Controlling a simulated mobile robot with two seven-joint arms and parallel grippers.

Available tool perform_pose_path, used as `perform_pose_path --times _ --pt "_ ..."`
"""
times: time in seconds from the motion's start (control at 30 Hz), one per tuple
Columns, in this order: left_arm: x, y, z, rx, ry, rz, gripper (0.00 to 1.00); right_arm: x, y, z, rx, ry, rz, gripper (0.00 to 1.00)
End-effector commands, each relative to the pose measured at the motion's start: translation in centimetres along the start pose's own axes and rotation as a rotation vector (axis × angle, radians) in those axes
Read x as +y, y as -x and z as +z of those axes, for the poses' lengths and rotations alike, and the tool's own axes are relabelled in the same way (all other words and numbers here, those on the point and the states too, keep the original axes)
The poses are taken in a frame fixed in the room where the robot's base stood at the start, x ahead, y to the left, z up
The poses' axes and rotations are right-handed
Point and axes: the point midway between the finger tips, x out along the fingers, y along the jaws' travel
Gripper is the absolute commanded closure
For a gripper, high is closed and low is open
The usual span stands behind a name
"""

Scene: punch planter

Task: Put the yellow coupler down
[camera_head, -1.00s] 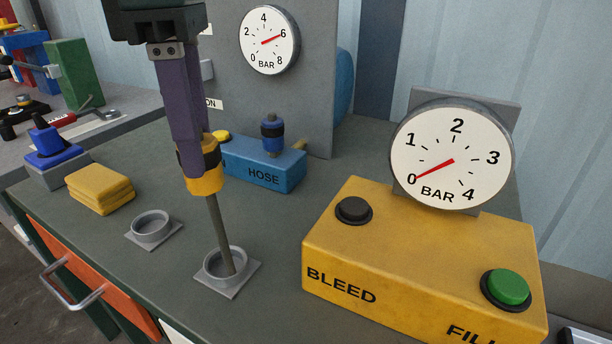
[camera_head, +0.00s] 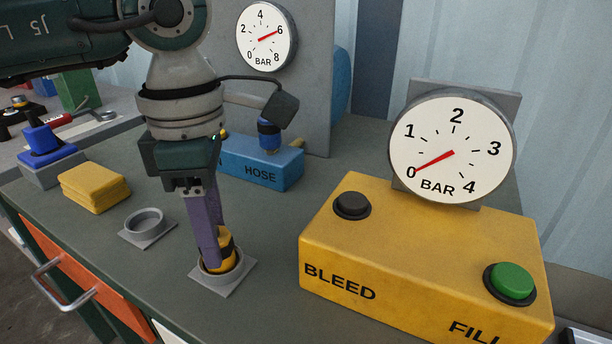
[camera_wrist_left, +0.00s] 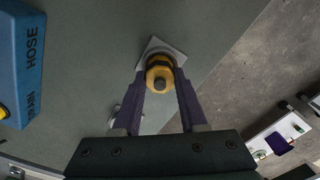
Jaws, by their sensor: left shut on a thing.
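The yellow coupler (camera_head: 223,250) with its dark band is upright at the grey ring holder (camera_head: 216,278) nearer the yellow box. Its lower end is inside the ring. My left gripper (camera_head: 214,255) points down from above, its purple fingers shut on the coupler. The left wrist view also shows the coupler (camera_wrist_left: 160,72) between the two fingertips, over the holder's square plate (camera_wrist_left: 171,47). The fingers partly hide the coupler in the head view. My right gripper is not in view.
An empty ring holder (camera_head: 145,222) stands to the left, near yellow pads (camera_head: 94,187). The yellow BLEED/FILL box (camera_head: 420,262) with a gauge (camera_head: 452,150) stands to the right. A blue HOSE block (camera_head: 262,165) is behind. Bare bench lies between.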

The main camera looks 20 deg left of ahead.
Motion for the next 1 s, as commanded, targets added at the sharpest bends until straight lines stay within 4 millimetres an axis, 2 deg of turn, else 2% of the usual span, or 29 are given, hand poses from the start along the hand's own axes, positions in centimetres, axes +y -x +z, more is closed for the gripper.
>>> perform_pose_path --times 0.1,0.13,0.37,0.6,0.73,0.87,1.0 --pt "0.0 -0.4 0.0 0.000 0.000 0.000 1.00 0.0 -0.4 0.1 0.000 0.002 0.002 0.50" --pt "0.0 -0.3 0.0 0.000 0.000 0.000 0.55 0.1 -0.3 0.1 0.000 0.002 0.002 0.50" --pt "0.0 -0.2 0.0 0.000 0.001 0.000 0.29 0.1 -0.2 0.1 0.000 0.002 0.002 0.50" --pt "0.0 -0.2 0.0 0.000 0.001 0.000 0.28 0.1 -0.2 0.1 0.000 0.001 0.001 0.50" --pt "0.1 0.7 0.1 -0.002 0.000 0.001 0.28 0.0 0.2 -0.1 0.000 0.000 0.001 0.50" --pt "0.1 3.1 0.1 -0.005 -0.001 0.004 0.28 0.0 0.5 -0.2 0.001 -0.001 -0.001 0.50" --pt "0.1 6.4 0.1 -0.004 0.001 0.005 0.28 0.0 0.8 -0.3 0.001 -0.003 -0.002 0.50"
